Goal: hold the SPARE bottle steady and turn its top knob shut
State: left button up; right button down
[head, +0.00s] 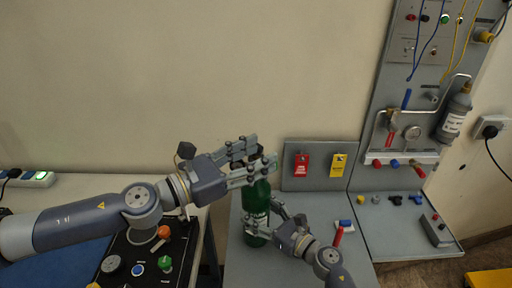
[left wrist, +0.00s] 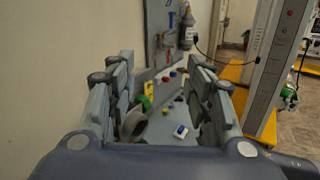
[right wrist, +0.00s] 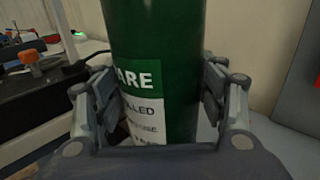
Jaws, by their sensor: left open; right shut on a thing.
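The SPARE bottle (head: 256,202) is a green cylinder standing upright on the grey bench. Its label, partly reading "ARE", shows in the right wrist view (right wrist: 142,80). My right gripper (head: 262,228) is shut on the bottle's lower body, with fingers on both sides (right wrist: 160,105). My left gripper (head: 258,170) is open at the bottle's top, with its fingers around or beside the top; I cannot tell if they touch. The top knob is mostly hidden by the left fingers in the head view. The left wrist view shows the open left fingers (left wrist: 160,100) with a grey rounded part and some green between them.
A grey bench (head: 300,262) holds a blue-and-white item (head: 345,224) and a red item (head: 338,237). Red (head: 301,164) and yellow (head: 339,166) tags hang on the back panel. A tall panel with valves (head: 392,80) stands right; a black control box (head: 150,262) is left.

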pick_arm(q)
jog(key=s+a+f+n+t+y, duration=0.25)
jog(key=a+n+t+y, duration=0.2)
jog(key=a, duration=0.25)
jog(key=x, duration=1.2)
jog(key=shift+s+d+f, duration=0.15)
jog(key=shift+d+f, duration=0.05)
jog(key=c, duration=1.1)
